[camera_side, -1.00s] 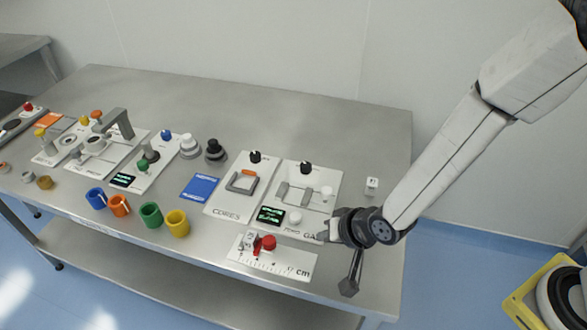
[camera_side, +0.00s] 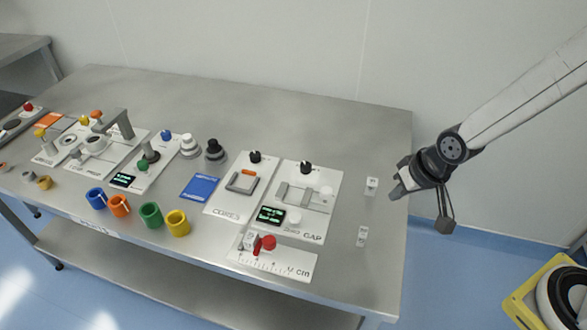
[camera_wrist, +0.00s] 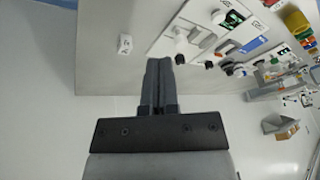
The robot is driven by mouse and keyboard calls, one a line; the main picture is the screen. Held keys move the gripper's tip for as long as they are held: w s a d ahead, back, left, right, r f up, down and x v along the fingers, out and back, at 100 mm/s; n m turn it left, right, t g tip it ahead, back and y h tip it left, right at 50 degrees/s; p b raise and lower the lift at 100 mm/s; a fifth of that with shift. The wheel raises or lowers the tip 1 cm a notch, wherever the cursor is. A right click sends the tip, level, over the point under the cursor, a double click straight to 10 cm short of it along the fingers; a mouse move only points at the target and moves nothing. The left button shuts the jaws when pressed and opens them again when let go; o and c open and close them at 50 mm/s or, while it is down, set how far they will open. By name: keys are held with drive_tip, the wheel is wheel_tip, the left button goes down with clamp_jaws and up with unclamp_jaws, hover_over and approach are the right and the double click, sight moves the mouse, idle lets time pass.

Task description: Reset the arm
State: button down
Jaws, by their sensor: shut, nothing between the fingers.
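My gripper (camera_side: 401,186) is at the right end of the metal table (camera_side: 330,130), raised near the table's right edge. It points left and holds nothing. In the wrist view my gripper (camera_wrist: 160,62) shows its two fingers together. A small white block (camera_side: 372,184) stands on the table just left of the gripper. A second small white block (camera_side: 362,236) stands nearer the front edge. One white block (camera_wrist: 125,43) also shows in the wrist view, left of the fingers.
The white GAP panel (camera_side: 325,178) and CORES panel (camera_side: 226,205) lie left of the blocks. A cm ruler plate (camera_side: 290,265) with a red knob lies at the front. The back of the table is clear.

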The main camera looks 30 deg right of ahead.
drive_tip(key=s+d+r+n+g+h, duration=0.1)
drive_tip(key=s+d, duration=0.3)
drive_tip(key=d, duration=0.4)
drive_tip(key=shift+s+r+n+g, duration=0.3)
drive_tip(key=shift+r, duration=0.5)
drive_tip(key=shift+w+a, duration=0.1)
drive_tip(key=w+a+f+n+g, duration=0.15)
drive_tip(key=w+a+n, duration=0.25)
drive_tip(key=w+a, duration=0.7)
drive_tip(key=w+a+f+n, duration=0.1)
drive_tip(key=a+f+n, duration=0.1)
drive_tip(key=a, duration=0.6)
drive_tip(key=w+a+f+n+g, duration=0.1)
drive_tip(key=a+f+n, duration=0.2)
drive_tip(key=a, duration=0.6)
drive_tip(key=shift+a+f, duration=0.25)
drive_tip(key=shift+f, duration=0.15)
drive_tip(key=shift+f, duration=0.1)
drive_tip(key=shift+w+f, duration=0.1)
drive_tip(key=shift+f, duration=3.1)
